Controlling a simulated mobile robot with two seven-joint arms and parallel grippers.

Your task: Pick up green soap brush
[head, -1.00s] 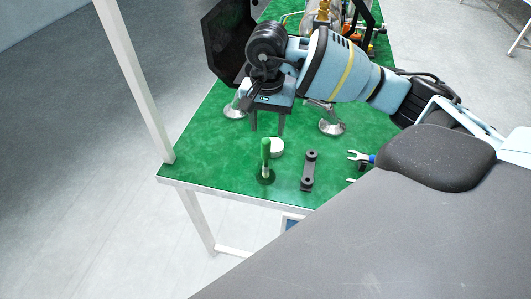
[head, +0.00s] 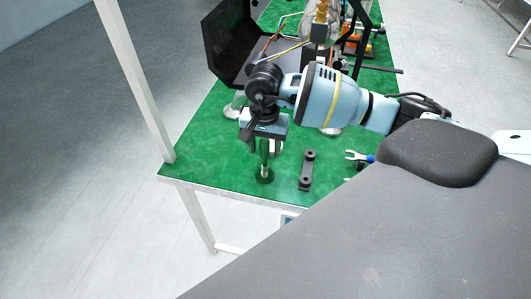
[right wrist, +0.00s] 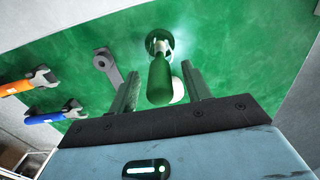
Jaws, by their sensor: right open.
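The green soap brush (head: 264,174) stands upright on the green table near its front left corner, its round base down. My right gripper (head: 265,146) is directly above it, pointing down and open. In the right wrist view, the brush's green handle (right wrist: 160,82) is between the two open fingers of the gripper (right wrist: 161,70), with a gap visible on each side. The upper part of the handle is partly hidden by the gripper in the head view. My left gripper is not in view.
A black open box (head: 232,45) and machine parts fill the back. A white post (head: 135,75) rises at the left corner.

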